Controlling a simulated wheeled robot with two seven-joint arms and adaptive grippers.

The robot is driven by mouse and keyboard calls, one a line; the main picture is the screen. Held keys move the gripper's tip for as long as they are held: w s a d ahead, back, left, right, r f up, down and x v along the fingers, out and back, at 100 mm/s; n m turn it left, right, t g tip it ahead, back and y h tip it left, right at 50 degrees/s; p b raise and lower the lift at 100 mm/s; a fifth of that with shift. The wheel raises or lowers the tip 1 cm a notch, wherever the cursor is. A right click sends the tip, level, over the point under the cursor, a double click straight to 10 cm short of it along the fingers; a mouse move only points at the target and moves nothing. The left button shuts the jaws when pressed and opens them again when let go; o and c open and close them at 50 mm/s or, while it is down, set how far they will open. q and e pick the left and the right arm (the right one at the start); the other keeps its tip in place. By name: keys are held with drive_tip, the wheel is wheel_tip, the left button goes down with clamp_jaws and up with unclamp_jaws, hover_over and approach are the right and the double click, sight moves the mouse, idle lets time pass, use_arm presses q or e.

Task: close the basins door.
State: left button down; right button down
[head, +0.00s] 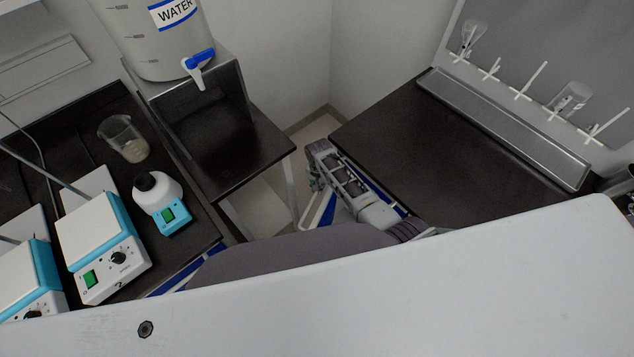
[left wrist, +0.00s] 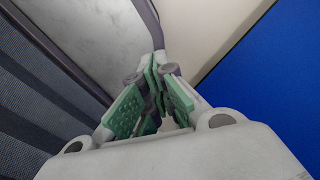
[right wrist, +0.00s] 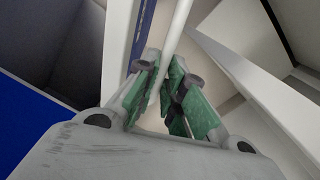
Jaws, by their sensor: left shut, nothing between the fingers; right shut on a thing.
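My right gripper (right wrist: 168,98) is shut around a thin white bar (right wrist: 178,40) in the right wrist view. The bar looks like a door handle, but its ends are hidden. A blue-and-white panel edge (right wrist: 142,32) runs beside it. In the head view, an arm of mine reaches between the counters, with its gripper (head: 314,182) low beside a white-and-blue panel (head: 320,212), possibly the open basin door. My left gripper (left wrist: 158,100) is shut and empty in the left wrist view, near a flat blue surface (left wrist: 265,85). The basin itself is not visible.
A dark counter (head: 390,150) with a metal trough (head: 500,125) lies to the right. A water tank (head: 155,40) stands on a metal stand at the back left. A beaker (head: 125,138) and stirring devices (head: 100,245) crowd the left bench. The floor gap between counters is narrow.

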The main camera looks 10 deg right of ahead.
use_arm(q)
drive_tip(key=r+p, duration=0.4)
drive_tip(key=r, duration=0.1)
drive_tip(key=shift+s+d, duration=0.1)
drive_tip(key=shift+d, duration=0.15)
use_arm(e)
drive_tip(key=s+d+n, duration=0.1)
drive_tip(key=n, duration=0.1)
drive_tip(key=s+d+n, duration=0.1)
drive_tip(key=n, duration=0.1)
drive_tip(key=shift+s, duration=0.35)
drive_tip(key=c, duration=1.5)
unclamp_jaws()
use_arm(q)
drive_tip(key=shift+d, duration=0.15)
drive_tip(key=shift+s, duration=0.15)
use_arm(e)
drive_tip(key=shift+r, duration=0.15)
